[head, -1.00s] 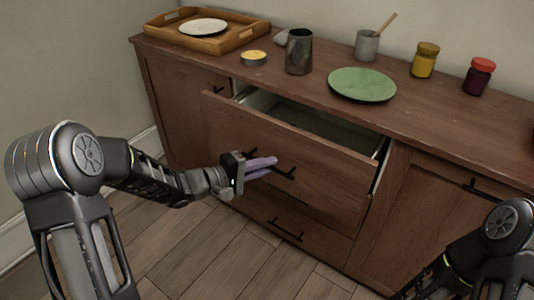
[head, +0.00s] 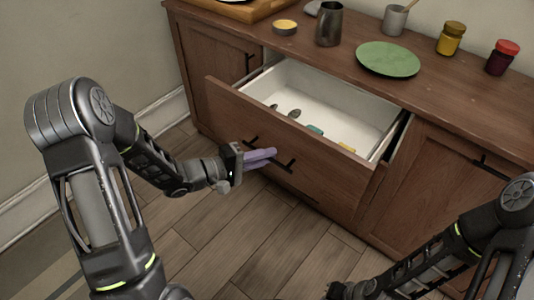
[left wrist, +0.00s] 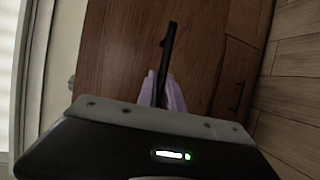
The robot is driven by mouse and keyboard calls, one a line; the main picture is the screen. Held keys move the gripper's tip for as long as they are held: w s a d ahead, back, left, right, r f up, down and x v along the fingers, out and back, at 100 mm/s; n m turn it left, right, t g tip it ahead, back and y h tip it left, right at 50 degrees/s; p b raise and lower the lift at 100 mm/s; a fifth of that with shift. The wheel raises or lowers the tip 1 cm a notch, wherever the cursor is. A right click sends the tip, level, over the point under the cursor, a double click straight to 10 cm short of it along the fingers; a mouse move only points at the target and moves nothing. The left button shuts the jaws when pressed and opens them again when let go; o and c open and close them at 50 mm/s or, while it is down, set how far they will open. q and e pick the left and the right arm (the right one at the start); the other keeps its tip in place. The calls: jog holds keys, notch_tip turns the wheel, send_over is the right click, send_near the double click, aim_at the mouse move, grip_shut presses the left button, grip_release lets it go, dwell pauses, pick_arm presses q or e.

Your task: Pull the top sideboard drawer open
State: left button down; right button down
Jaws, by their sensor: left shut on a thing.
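The top sideboard drawer (head: 325,178) stands well open, with its white inside (head: 300,95) in view. Several small items, among them a teal one (head: 315,130) and a yellow one (head: 346,147), lie near its front. My left gripper (head: 272,155) has its purple fingers shut on the black bar handle (head: 287,168) of this drawer. In the left wrist view the handle (left wrist: 167,45) runs up from between the fingers (left wrist: 162,95). Part of my right gripper (head: 340,290) may show at the bottom edge; its fingers cannot be made out.
The sideboard top (head: 300,47) carries a wooden tray (head: 262,12), yellow tin (head: 284,27), dark cup (head: 328,25), green plate (head: 388,58), grey mug (head: 394,20), yellow jar (head: 450,39) and red-lidded jar (head: 502,57). Wooden floor (head: 240,230) in front is clear.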

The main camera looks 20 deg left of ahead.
pick_arm(q)
jog(key=c, duration=1.5)
grip_release()
jog(key=p+v, duration=0.1)
jog(key=v, duration=0.6)
jog(key=shift+s+a+r+p, duration=0.15)
jog(key=shift+s+a+p, duration=0.1)
jog(key=shift+s+p, duration=0.05)
